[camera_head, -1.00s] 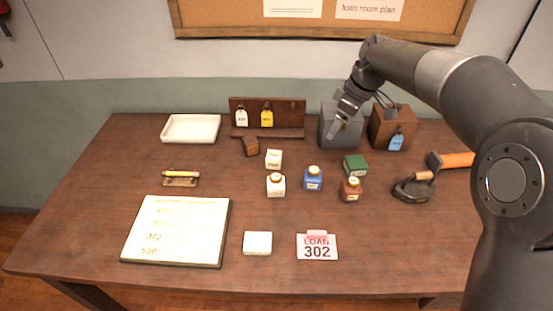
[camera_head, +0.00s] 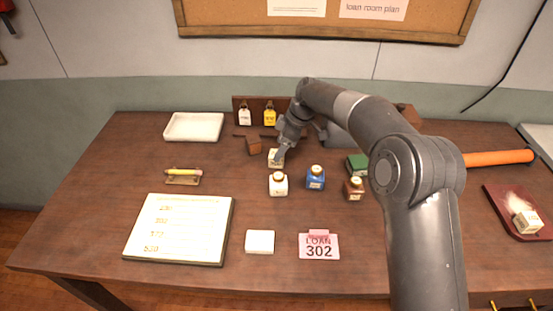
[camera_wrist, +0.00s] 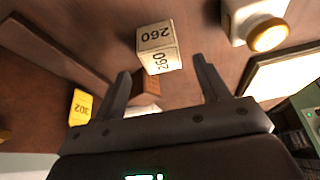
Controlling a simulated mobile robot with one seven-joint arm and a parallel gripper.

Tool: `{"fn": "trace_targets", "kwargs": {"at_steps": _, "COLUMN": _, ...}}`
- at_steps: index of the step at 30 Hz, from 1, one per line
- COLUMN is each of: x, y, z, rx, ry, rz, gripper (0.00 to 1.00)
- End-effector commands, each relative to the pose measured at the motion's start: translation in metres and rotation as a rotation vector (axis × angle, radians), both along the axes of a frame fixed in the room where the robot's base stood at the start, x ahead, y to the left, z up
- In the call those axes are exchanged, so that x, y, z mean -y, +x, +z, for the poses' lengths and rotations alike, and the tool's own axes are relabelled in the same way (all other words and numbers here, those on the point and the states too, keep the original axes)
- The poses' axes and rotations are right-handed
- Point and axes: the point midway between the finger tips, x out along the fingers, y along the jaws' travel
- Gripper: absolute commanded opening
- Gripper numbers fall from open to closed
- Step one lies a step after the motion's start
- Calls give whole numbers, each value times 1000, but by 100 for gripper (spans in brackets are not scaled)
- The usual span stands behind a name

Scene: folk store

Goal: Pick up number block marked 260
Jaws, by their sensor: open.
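The number block marked 260 (camera_wrist: 157,38) is a small cream cube with dark digits on two faces. It stands on the table, ahead of my gripper's fingers and apart from them in the wrist view. In the head view the block (camera_head: 274,156) is partly hidden by my gripper (camera_head: 279,150), which is over it from behind and to the right. In the wrist view my gripper (camera_wrist: 162,82) has its two dark fingers spread wide with nothing held between them.
A white bottle (camera_head: 278,184) stands close in front of the block, with a blue bottle (camera_head: 316,178) to its right. A brown wooden block (camera_head: 254,145) is just left. A rack with tags (camera_head: 299,133) stands behind.

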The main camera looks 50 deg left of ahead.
Motion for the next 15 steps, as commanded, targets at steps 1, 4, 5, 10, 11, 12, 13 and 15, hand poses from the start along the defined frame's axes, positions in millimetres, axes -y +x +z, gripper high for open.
{"fn": "trace_targets", "kwargs": {"at_steps": 1, "x": -1, "y": -1, "z": -3, "rx": -1, "ry": -1, "rz": 0, "gripper": 68}}
{"fn": "trace_targets", "kwargs": {"at_steps": 4, "x": -2, "y": -3, "z": -12, "rx": 0, "ry": -1, "rz": 0, "gripper": 68}}
{"fn": "trace_targets", "kwargs": {"at_steps": 5, "x": -2, "y": -4, "z": -16, "rx": 0, "ry": -1, "rz": 1, "gripper": 68}}
{"fn": "trace_targets", "kwargs": {"at_steps": 10, "x": -7, "y": -9, "z": -41, "rx": 0, "ry": -2, "rz": 2, "gripper": 68}}
{"fn": "trace_targets", "kwargs": {"at_steps": 11, "x": -8, "y": -10, "z": -45, "rx": 0, "ry": -1, "rz": 1, "gripper": 68}}
{"fn": "trace_targets", "kwargs": {"at_steps": 12, "x": -9, "y": -11, "z": -48, "rx": 1, "ry": -1, "rz": 1, "gripper": 68}}
{"fn": "trace_targets", "kwargs": {"at_steps": 13, "x": -10, "y": -11, "z": -49, "rx": 2, "ry": 1, "rz": 0, "gripper": 68}}
{"fn": "trace_targets", "kwargs": {"at_steps": 15, "x": -10, "y": -11, "z": -50, "rx": 2, "ry": 2, "rz": -1, "gripper": 68}}
